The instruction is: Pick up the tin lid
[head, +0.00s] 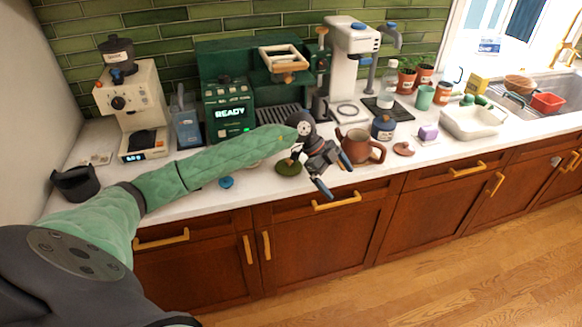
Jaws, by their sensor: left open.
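My left gripper (335,176) reaches in from the left over the front edge of the counter, with its two blue-tipped fingers spread and nothing between them. A dark olive-green round lid-like piece (288,168) lies on the counter just left of the gripper, partly hidden behind my arm. A small blue knobbed piece (226,182) lies farther left near the front edge. A brown lid (403,149) lies right of the brown teapot. I cannot tell for certain which of these is the tin lid. My right gripper is not in view.
The brown teapot (360,146) stands close right of the gripper, with a blue jar (383,128) behind it. A green coffee machine (229,98) stands behind my arm. A white tray (470,122) is farther right. The front counter strip is mostly clear.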

